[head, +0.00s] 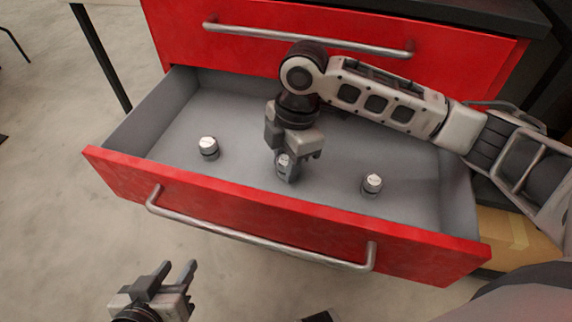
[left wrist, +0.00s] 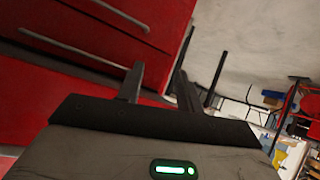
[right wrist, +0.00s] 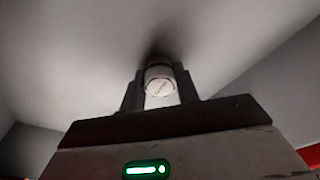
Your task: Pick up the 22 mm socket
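Three small sockets with light tops and darker lower parts stand in the open drawer: a left one (head: 208,148), a middle one (head: 284,166) and a right one (head: 372,184). Their size markings are too small to read, so I cannot tell which is 22 mm. My right gripper (head: 290,158) points down at the middle socket. In the right wrist view the socket (right wrist: 160,84) sits between the two fingers (right wrist: 160,92); whether they press on it is unclear. My left gripper (head: 178,272) is open and empty, outside the drawer in front; its parted fingers also show in the left wrist view (left wrist: 160,85).
The grey drawer floor (head: 240,120) is otherwise clear. The red drawer front (head: 270,215) with its bar handle (head: 260,238) stands between my left gripper and the sockets. A closed red drawer (head: 350,25) is above at the back.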

